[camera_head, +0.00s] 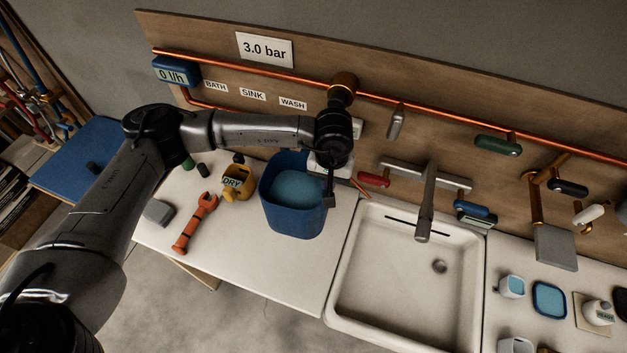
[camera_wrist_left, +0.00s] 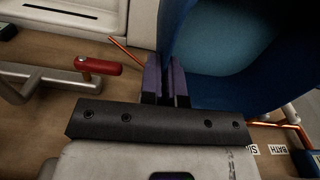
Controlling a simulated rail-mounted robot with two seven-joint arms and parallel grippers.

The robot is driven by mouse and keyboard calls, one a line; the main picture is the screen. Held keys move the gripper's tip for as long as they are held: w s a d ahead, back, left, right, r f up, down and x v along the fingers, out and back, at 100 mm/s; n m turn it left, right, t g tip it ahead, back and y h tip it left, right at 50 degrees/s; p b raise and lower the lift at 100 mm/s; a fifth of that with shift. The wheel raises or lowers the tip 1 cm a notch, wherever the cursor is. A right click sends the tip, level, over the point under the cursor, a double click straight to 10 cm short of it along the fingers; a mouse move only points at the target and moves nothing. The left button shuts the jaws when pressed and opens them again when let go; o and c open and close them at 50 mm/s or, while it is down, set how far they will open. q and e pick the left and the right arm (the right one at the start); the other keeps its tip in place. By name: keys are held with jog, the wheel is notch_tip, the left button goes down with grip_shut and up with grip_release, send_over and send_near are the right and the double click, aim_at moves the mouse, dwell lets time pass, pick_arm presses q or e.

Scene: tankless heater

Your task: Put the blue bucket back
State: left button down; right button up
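The blue bucket (camera_head: 292,222) is upright at the counter's right end, beside the sink, with a lighter blue surface inside. I cannot tell whether its base touches the counter. My left gripper (camera_head: 328,196) reaches down at the bucket's right rim. In the left wrist view, its two fingers (camera_wrist_left: 166,80) are close together, with the edge of the bucket's wall (camera_wrist_left: 205,85) running between them. It looks shut on the rim; the fingertips' contact is partly hidden. My right gripper is not in view.
The white sink (camera_head: 345,300) with its grey faucet (camera_head: 426,205) is right of the bucket. A red wrench (camera_head: 195,222), a yellow "DRY" container (camera_head: 237,188) and a grey block (camera_head: 158,212) lie left. A red-handled valve (camera_head: 373,180) is close behind the sink. Copper pipes line the wall.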

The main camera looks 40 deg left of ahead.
aim_at(312, 201)
pick_arm(q)
jog(key=a+f+n+p, duration=0.1)
jog(key=f, duration=0.1)
jog(key=a+f+n+p, duration=0.1)
jog(key=a+f, duration=0.1)
jog(key=f, duration=0.1)
jog(key=a+f+n+p, duration=0.1)
jog(key=a+f, duration=0.1)
jog(key=f, duration=0.1)
jog(key=shift+n, duration=0.4)
jog(key=shift+a+f, duration=0.25)
jog(key=shift+f, duration=0.05)
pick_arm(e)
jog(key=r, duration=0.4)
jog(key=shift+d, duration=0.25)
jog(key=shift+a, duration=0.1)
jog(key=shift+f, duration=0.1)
pick_arm(q)
jog(key=shift+f+b, duration=0.25)
jog(key=shift+b, duration=0.25)
notch_tip(312, 201, down, 5)
jog(key=b, duration=0.4)
jog(key=shift+b, duration=0.4)
jog(key=shift+f, duration=0.25)
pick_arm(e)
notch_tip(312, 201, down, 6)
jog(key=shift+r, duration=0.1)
pick_arm(q)
jog(key=shift+f+b, duration=0.15)
jog(key=shift+b, duration=0.15)
